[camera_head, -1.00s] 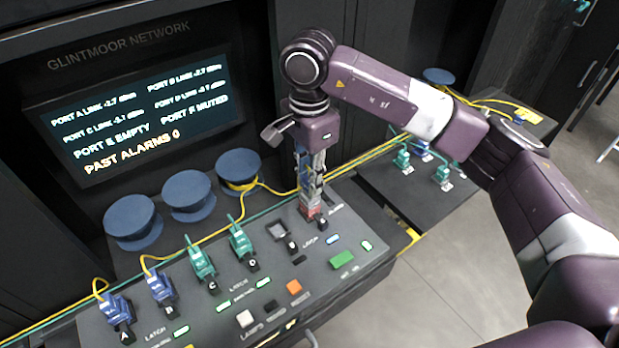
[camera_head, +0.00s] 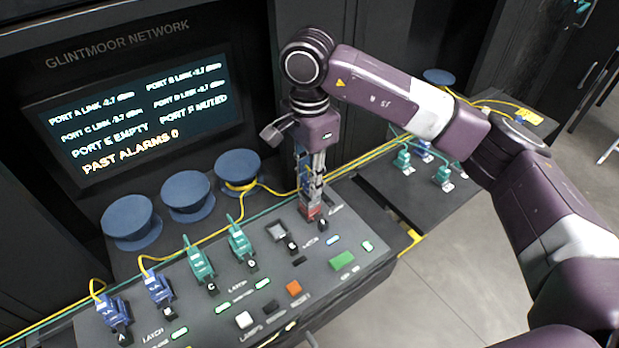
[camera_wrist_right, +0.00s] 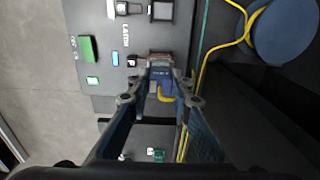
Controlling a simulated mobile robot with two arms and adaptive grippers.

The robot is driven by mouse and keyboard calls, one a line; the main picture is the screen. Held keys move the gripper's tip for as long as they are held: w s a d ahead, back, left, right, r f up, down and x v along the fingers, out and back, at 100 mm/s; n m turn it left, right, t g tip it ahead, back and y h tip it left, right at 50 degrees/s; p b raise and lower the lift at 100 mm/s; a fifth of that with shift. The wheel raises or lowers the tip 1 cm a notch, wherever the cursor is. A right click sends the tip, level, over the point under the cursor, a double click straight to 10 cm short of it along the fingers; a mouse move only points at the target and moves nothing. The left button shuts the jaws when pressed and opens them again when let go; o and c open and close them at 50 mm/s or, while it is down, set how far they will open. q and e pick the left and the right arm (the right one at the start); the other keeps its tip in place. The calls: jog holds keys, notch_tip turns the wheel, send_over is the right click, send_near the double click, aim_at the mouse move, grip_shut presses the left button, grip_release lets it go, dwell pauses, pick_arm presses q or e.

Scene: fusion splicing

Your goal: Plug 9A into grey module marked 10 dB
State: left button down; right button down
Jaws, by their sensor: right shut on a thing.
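My right gripper (camera_head: 312,190) points down over the back right of the panel. It is shut on a blue plug (camera_wrist_right: 160,75) with a yellow cable end, seen in the right wrist view. The plug's label is too small to read. A reddish-brown block (camera_wrist_right: 158,56) is right at the plug's front; it also shows below the fingers in the head view (camera_head: 310,212). I cannot tell whether the plug is seated in it. A grey square piece (camera_head: 277,231) stands on the panel left of the gripper; no 10 dB marking is legible. My left gripper is not in view.
Blue plugs (camera_head: 115,313) and green plugs (camera_head: 199,263) stand in a row on the panel (camera_head: 322,282). Blue round spools (camera_head: 189,192) stand behind. Yellow and green cables run along the back. The screen (camera_head: 140,108) reads port E empty, port F muted, past alarms 0.

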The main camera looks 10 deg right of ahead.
jog(key=shift+f+b, duration=0.35)
jog(key=shift+f, duration=0.1)
jog(key=c, duration=1.7)
grip_release()
jog(key=shift+o, duration=0.2)
jog(key=shift+r, duration=0.15)
notch_tip(320, 180, up, 12)
